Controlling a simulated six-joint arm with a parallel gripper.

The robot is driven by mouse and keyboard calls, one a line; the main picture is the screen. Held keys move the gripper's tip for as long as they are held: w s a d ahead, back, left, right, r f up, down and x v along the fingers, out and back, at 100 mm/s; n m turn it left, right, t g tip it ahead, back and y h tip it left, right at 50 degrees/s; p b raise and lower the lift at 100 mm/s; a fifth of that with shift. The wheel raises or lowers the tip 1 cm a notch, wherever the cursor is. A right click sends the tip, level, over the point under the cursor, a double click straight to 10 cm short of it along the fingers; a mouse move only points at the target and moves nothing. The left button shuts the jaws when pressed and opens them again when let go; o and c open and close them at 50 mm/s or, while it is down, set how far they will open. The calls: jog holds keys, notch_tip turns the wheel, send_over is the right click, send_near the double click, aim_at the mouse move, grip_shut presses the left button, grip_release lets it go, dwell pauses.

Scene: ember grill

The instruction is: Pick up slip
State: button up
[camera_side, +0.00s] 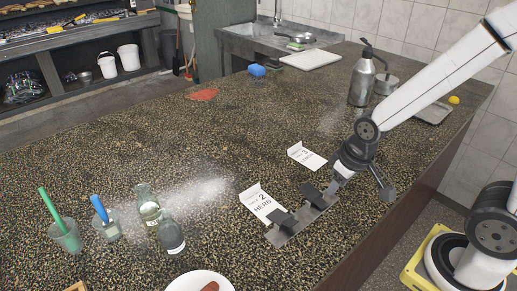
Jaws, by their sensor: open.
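A white paper slip (262,204) lies on the speckled counter, printed with a large 2 and the word HERB. A second white slip (307,157) with print too small to read lies farther back, apart from the first. My gripper (298,206) is open, with its two dark finger pads apart on a grey metal bar. It is just right of the HERB slip, low over the counter, and one pad overlaps the slip's near right corner in the picture. I cannot tell whether it touches the slip. Nothing shows between the pads.
Two glass bottles (148,205) and two cups with green and blue handled tools (65,235) stand at left. A white plate (185,283) with food is at the front. A metal bottle (362,80) and tray (433,112) stand behind. The counter's middle is clear.

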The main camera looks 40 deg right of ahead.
jog(key=shift+w, duration=0.1)
jog(key=n+g, duration=0.5)
jog(key=n, duration=1.4)
send_near(292, 151)
jog(key=shift+w+d, duration=0.2)
jog(key=shift+d, duration=0.1)
jog(key=shift+x, duration=1.3)
jog(key=shift+x, duration=2.6)
jog(key=shift+s, duration=0.15)
